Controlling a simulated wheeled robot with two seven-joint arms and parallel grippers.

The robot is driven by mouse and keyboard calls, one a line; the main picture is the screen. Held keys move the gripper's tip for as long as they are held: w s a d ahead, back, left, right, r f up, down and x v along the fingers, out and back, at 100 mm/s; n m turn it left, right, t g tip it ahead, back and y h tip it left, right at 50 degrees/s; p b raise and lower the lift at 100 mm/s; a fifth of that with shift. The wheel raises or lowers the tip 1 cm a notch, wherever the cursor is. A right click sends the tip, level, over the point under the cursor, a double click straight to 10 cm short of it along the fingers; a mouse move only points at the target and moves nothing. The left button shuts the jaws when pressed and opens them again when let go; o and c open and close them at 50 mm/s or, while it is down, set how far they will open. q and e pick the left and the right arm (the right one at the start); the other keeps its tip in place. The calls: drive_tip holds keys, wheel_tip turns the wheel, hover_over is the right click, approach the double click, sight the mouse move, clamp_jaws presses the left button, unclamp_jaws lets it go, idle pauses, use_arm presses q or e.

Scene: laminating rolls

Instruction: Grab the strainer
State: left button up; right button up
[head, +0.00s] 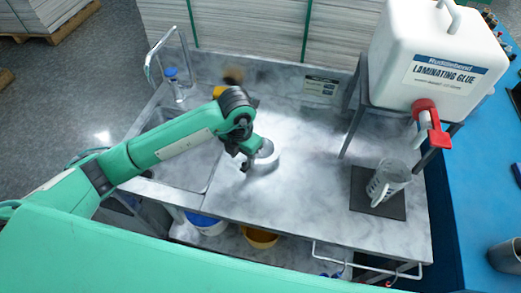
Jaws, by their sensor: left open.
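A round, shallow grey object with a pale rim, which looks like the strainer (265,157), sits on the grey worktop just right of the sink. My left gripper (247,162) is at its left edge, pointing down, with its jaws open. The wrist hides part of the object's left side, and I cannot tell whether a finger touches it. My right gripper is not in view.
The sink (178,150) with its tap (158,58) lies left. A white glue container (437,60) with a red tap stands on a rack at right. The middle worktop (310,170) is clear.

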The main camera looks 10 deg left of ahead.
sight(245, 165)
use_arm(q)
drive_tip(key=f+p, duration=0.1)
drive_tip(key=f, duration=0.1)
drive_tip(key=f+p, duration=0.1)
drive_tip(key=f, duration=0.2)
drive_tip(key=shift+w+d+f+p, duration=0.1)
drive_tip(key=shift+w+d+p, duration=0.1)
drive_tip(key=shift+p, duration=0.15)
drive_tip(key=shift+f, duration=0.3)
clamp_jaws()
